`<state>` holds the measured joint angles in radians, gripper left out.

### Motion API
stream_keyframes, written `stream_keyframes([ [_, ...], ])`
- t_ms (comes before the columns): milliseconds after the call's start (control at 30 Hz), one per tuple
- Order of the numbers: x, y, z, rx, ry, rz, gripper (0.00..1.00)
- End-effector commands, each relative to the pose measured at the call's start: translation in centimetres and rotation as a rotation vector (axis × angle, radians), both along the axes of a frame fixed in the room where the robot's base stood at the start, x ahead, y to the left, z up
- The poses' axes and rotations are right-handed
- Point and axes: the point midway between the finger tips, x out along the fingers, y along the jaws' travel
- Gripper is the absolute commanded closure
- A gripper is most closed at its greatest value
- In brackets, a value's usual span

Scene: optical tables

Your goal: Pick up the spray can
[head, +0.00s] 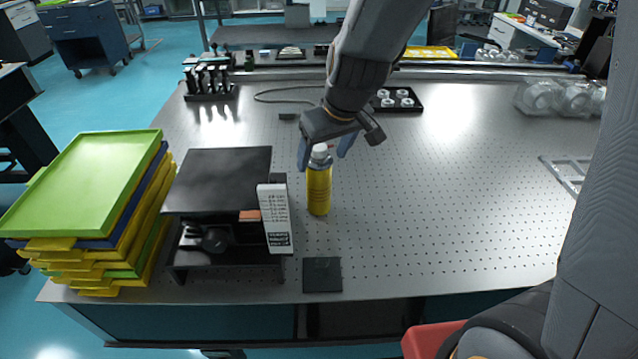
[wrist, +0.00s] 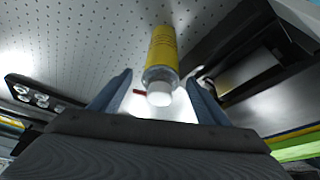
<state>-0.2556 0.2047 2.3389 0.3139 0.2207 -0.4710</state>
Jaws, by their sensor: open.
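The spray can (head: 319,188) is yellow with a white top and stands upright on the perforated optical table (head: 430,200). It also shows in the wrist view (wrist: 163,50), its white cap toward my gripper. My gripper (head: 325,158) is over the can's top, its blue fingers open and to either side of the cap. In the wrist view my gripper's fingers (wrist: 160,92) are apart, with the cap between them. I cannot tell whether either finger touches the can.
A black shelf stand (head: 215,180) with a white labelled box (head: 275,218) is close left of the can. Stacked trays (head: 85,180) stand at the left edge. A black square (head: 322,274) lies in front. A black holder (head: 397,99) sits behind. The table's right side is mostly clear.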

Motion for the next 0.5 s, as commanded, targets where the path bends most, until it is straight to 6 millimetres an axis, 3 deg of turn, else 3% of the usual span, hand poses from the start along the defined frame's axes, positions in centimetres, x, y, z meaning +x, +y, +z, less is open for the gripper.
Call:
stream_keyframes([
  [233, 1.1, 0.8, -3.0, 0.000, 0.003, -0.001, 0.31],
  [500, 1.4, 0.9, -3.5, 0.000, 0.000, 0.000, 0.31],
])
